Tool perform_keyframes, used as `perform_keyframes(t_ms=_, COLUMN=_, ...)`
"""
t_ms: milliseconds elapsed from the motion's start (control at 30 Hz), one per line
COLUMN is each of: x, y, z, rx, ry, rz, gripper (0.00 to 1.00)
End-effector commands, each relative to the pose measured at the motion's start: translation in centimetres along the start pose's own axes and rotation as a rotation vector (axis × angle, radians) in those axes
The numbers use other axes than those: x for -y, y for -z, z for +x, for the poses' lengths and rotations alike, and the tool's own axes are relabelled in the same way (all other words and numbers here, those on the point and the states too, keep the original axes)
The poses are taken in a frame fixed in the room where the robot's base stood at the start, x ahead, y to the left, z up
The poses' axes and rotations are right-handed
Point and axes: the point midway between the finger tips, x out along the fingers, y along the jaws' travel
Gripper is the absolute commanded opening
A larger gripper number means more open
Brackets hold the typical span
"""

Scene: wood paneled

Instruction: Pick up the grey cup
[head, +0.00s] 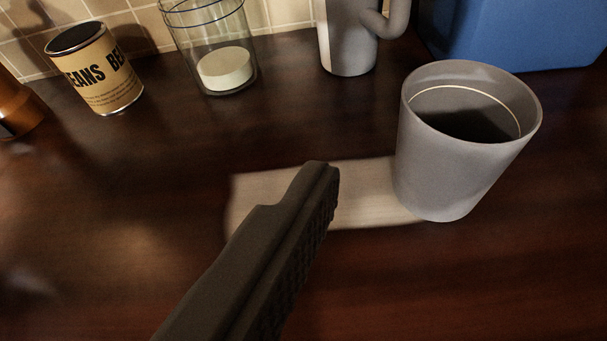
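A grey cup (440,165) stands upright at the right, with a dark interior and a thin light ring inside its rim. No handle shows on it. It overlaps the right end of a pale flat mat or cloth (270,200). One dark finger of my gripper (318,185) reaches up from the bottom, its tip over the mat and left of the cup, apart from it. Its ridged inner pad faces right and touches nothing. The other finger is out of view. A second grey vessel with a handle (347,45) stands at the back, its top cut off.
A beans can (95,75) and a clear glass jar with pale contents (212,45) stand at the back left. An orange-brown object (15,110) is at the left edge. A blue box (520,35) stands behind the cup. The front of the dark wood counter (110,240) is clear.

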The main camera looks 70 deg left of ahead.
Motion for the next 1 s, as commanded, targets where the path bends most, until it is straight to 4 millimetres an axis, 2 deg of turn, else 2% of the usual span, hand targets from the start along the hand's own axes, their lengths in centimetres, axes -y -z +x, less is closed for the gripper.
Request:
perform_keyframes(t_ms=100, x=0.7, y=-0.4, z=1.1, rx=-0.002, ry=0.013, rz=0.000, gripper=0.86)
perform_keyframes(t_ms=533, x=0.5, y=-0.2, z=7.2, rx=-0.004, ry=0.009, rz=0.000, gripper=0.86)
perform_keyframes(t_ms=867, x=0.5, y=-0.4, z=9.1, rx=0.000, ry=0.009, rz=0.002, gripper=0.86)
perform_keyframes(t_ms=1000, x=0.3, y=-0.3, z=10.7, rx=-0.002, ry=0.008, rz=0.002, gripper=0.86)
